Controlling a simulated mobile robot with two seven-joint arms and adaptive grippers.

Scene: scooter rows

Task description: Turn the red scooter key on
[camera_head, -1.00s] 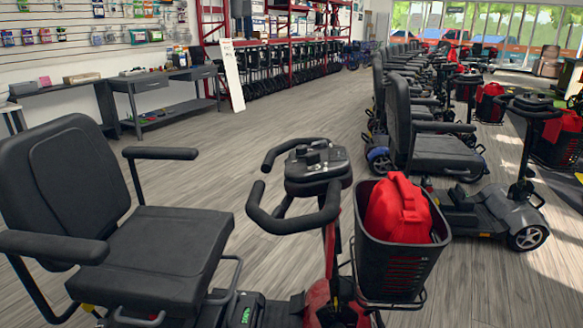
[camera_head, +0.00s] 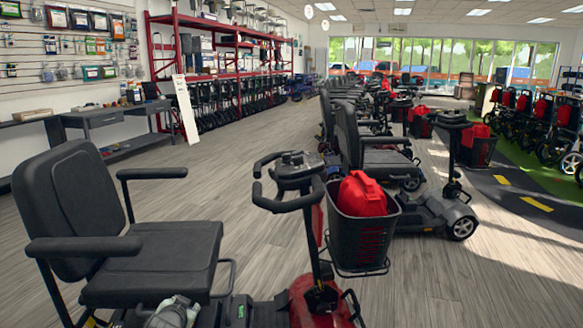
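The red scooter (camera_head: 318,303) stands in the foreground with a red body, a black seat (camera_head: 150,250) on the left and black looped handlebars (camera_head: 265,195). Its dark control console (camera_head: 298,166) sits at the top of the red tiller. The key is too small to make out on the console. A black basket (camera_head: 358,240) on the front holds a red bag (camera_head: 362,196). A grey mechanical part, seemingly of my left gripper (camera_head: 172,314), shows at the bottom edge, below and left of the console. Its fingertips cannot be made out. My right gripper is not in view.
More scooters (camera_head: 375,160) stand in a row behind and to the right. A dark workbench (camera_head: 110,120) and a red shelving rack (camera_head: 215,60) line the left wall. Open wooden floor (camera_head: 240,160) lies between the scooter and the rack.

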